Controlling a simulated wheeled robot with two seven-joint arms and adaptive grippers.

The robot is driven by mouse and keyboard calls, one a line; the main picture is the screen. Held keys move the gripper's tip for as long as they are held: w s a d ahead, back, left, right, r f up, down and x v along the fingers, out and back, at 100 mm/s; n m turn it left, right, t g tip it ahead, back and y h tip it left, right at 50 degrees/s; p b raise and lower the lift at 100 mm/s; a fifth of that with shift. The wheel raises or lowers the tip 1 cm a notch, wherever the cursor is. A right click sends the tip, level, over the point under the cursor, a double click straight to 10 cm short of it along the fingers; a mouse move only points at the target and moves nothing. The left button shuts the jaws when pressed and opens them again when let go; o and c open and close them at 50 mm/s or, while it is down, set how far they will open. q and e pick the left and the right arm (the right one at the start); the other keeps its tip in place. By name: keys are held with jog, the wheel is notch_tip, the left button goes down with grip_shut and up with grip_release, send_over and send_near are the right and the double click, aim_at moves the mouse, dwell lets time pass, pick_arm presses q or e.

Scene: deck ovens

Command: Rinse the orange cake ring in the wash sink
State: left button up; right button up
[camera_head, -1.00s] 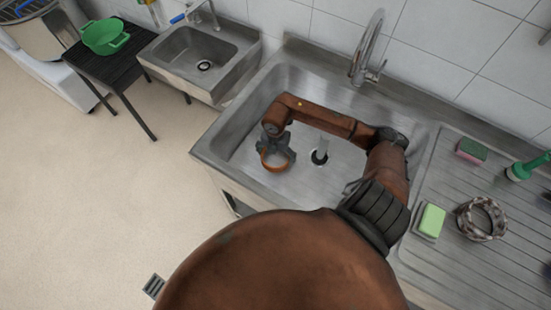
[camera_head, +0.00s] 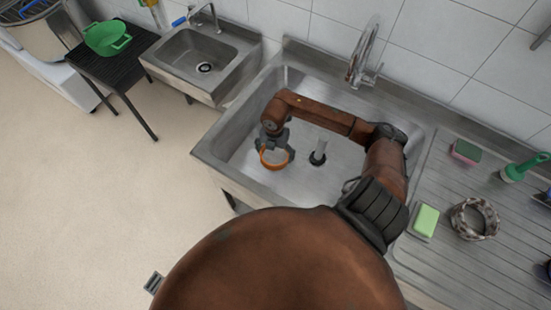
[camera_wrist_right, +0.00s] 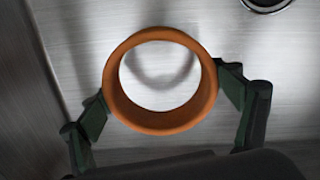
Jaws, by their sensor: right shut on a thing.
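The orange cake ring (camera_head: 274,160) is inside the large wash sink (camera_head: 232,152), toward its left side. My right gripper (camera_head: 274,146) is shut on the ring, with a finger on either side of it. In the right wrist view the ring (camera_wrist_right: 161,122) sits between the two green-dark fingers (camera_wrist_right: 160,100), and the bare sink floor shows through its opening. I cannot tell whether the ring touches the sink floor. The curved faucet (camera_head: 361,58) stands behind the sink, and no water stream from it shows. My left gripper is not in view.
On the drainboard (camera_head: 455,262) lie a green block (camera_head: 426,221), a patterned ring (camera_head: 473,218), a sponge (camera_head: 465,152) and a green brush (camera_head: 522,168). A smaller sink (camera_head: 190,52) stands to the left.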

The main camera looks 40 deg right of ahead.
notch_tip(320, 180, up, 21)
jog(key=p, duration=1.4)
jog(key=shift+p, duration=0.3)
dwell(0.3)
dwell(2.0)
notch_tip(320, 180, up, 4)
jog(key=p, duration=0.2)
jog(key=shift+p, duration=0.3)
dwell(0.7)
